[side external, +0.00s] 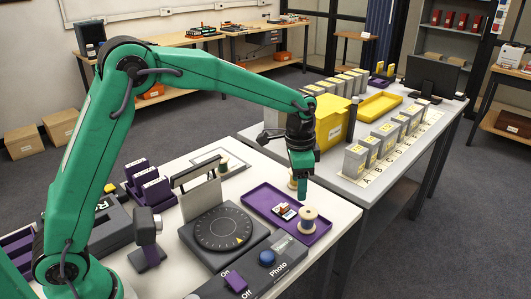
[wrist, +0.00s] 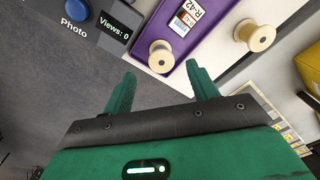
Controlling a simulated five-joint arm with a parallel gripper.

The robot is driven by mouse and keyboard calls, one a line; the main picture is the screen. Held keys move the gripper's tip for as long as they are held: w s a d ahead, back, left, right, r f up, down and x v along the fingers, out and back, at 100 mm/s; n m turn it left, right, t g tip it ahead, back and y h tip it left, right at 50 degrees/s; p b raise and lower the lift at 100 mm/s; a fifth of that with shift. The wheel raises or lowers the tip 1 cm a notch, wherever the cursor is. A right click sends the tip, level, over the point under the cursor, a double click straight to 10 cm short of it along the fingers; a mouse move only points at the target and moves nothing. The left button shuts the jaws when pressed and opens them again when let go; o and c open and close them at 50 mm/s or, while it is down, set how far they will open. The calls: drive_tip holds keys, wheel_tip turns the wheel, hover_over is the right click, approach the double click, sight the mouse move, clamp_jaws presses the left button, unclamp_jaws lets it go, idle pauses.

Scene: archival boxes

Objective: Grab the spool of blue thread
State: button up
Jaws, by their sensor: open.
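One spool (side external: 308,220) stands at the right end of the purple tray (side external: 262,203). It also shows in the wrist view (wrist: 160,57), ahead of the gap between my fingertips. The other spool (wrist: 254,35) is to its right in the wrist view; in the side view (side external: 292,182) it is partly hidden behind my gripper. My gripper (side external: 302,190) points down above the tray area, open and empty. Its two fingers (wrist: 161,88) are spread apart in the wrist view.
A small labelled item (side external: 284,211) lies in the tray. A round turntable (side external: 222,228) and a control panel with a blue button (side external: 267,257) stand beside it. A yellow bin (side external: 331,120) and several grey boxes (side external: 355,160) are on the grey table behind.

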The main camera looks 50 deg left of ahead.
drive_tip(key=m, duration=0.1)
hover_over(308, 211)
drive_tip(key=shift+g, duration=0.3)
wheel_tip(308, 211, down, 4)
drive_tip(key=shift+s+f, duration=0.15)
drive_tip(key=shift+f, duration=0.05)
drive_tip(key=shift+f, duration=0.1)
drive_tip(key=shift+f, duration=1.25)
drive_tip(key=shift+d+f, duration=0.1)
drive_tip(key=shift+f, duration=2.45)
drive_tip(key=shift+c, duration=0.2)
drive_tip(key=c, duration=0.8)
